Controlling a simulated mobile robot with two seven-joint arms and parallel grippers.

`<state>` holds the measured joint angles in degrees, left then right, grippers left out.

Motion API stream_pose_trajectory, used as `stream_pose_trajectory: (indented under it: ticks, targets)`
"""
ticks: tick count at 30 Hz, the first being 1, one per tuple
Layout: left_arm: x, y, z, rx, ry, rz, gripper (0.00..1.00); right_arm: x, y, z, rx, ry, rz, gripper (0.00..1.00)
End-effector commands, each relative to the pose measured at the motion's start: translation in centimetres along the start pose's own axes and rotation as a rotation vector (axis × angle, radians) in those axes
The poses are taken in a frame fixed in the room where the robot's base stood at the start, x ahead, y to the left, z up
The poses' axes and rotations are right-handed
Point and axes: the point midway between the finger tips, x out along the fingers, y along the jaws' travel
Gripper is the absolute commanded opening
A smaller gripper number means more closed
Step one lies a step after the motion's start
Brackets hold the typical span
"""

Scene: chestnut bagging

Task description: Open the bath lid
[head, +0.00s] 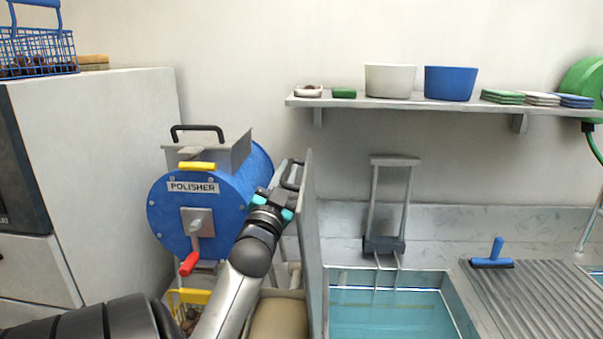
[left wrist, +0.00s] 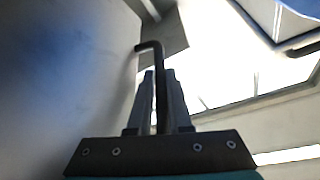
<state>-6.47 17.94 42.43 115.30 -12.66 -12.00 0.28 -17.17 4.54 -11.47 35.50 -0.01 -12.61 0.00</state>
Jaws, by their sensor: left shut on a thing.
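The bath lid (head: 311,245) is a grey panel standing nearly upright, edge-on, at the left side of the bath (head: 452,307). The bath holds blue-green water, and its surface is uncovered. My left gripper (head: 287,184) is at the lid's upper left side, shut on the dark lid handle (head: 293,172). In the left wrist view the left gripper (left wrist: 157,95) has its two fingers around the black bent handle (left wrist: 150,46). The lid's blurred grey face (left wrist: 60,85) fills the left there. My right gripper is not in view.
The blue polisher (head: 172,225) with a red-handled crank stands left of my forearm. A beige bin (head: 280,318) is below the arm. A dark-based rack (head: 384,244) stands behind the bath, and a ribbed drainboard (head: 530,300) with a blue squeegee (head: 492,262) is right of it.

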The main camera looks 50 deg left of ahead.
Motion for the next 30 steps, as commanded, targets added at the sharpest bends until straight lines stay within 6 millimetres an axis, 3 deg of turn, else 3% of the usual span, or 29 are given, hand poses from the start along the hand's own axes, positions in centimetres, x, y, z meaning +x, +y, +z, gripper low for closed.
stream_pose_trajectory:
  ticks: [12, 13, 16, 25, 30]
  targets:
    - [-0.1, -0.1, 0.2, -0.005, 0.000, -0.001, 0.00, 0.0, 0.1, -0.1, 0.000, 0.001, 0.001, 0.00]
    - [-0.1, -0.1, 0.2, -0.005, 0.000, -0.001, 0.21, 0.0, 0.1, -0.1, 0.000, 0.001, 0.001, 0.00]
    - [-0.1, -0.1, 0.2, -0.005, -0.001, -0.001, 0.30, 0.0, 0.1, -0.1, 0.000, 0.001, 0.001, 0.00]
    - [-0.4, -0.1, 0.3, -0.005, -0.003, -0.001, 0.30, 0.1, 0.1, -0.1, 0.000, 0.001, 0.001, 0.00]
    - [-2.4, 0.0, 0.4, -0.005, -0.004, 0.000, 0.30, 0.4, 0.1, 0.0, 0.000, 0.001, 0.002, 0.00]
